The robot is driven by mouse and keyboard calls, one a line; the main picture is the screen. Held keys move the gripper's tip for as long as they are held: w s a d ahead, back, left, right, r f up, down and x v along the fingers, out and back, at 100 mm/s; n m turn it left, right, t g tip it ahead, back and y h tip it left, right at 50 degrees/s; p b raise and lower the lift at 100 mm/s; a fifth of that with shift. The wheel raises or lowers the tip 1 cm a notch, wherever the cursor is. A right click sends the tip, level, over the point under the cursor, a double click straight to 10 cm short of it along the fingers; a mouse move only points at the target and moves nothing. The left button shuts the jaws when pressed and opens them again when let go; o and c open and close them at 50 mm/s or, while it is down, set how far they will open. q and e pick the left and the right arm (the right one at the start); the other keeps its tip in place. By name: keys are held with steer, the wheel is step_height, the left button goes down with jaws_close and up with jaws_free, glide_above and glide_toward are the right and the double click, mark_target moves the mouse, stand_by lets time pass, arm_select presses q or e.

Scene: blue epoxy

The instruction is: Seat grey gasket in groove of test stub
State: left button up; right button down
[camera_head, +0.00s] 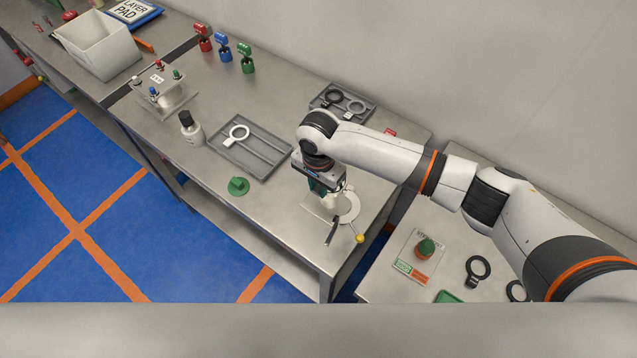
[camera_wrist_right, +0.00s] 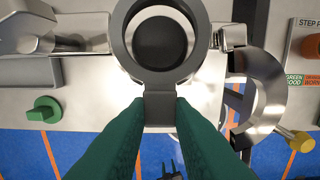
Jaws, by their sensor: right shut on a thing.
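My right gripper (camera_head: 319,188) points down over the fixture near the table's right end. In the right wrist view its green fingers (camera_wrist_right: 160,110) are shut on the tab of a dark grey ring gasket (camera_wrist_right: 124,42). The ring lies over a round metal end with a dark bore, which looks like the test stub (camera_wrist_right: 160,20). I cannot tell whether the gasket is in the groove or just above it. The clamp ring (camera_head: 350,207) with its yellow knob (camera_head: 360,238) stands open beside the stub.
Another tray (camera_head: 320,101) with rings is behind.

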steer(key=shift+f, duration=1.25)
steer(key=c, duration=1.2)
jaws_free()
step_height(320, 180, up, 2)
steer(key=shift+r+p, duration=0.25)
steer(key=shift+p, duration=0.15)
steer(key=shift+r, duration=1.25)
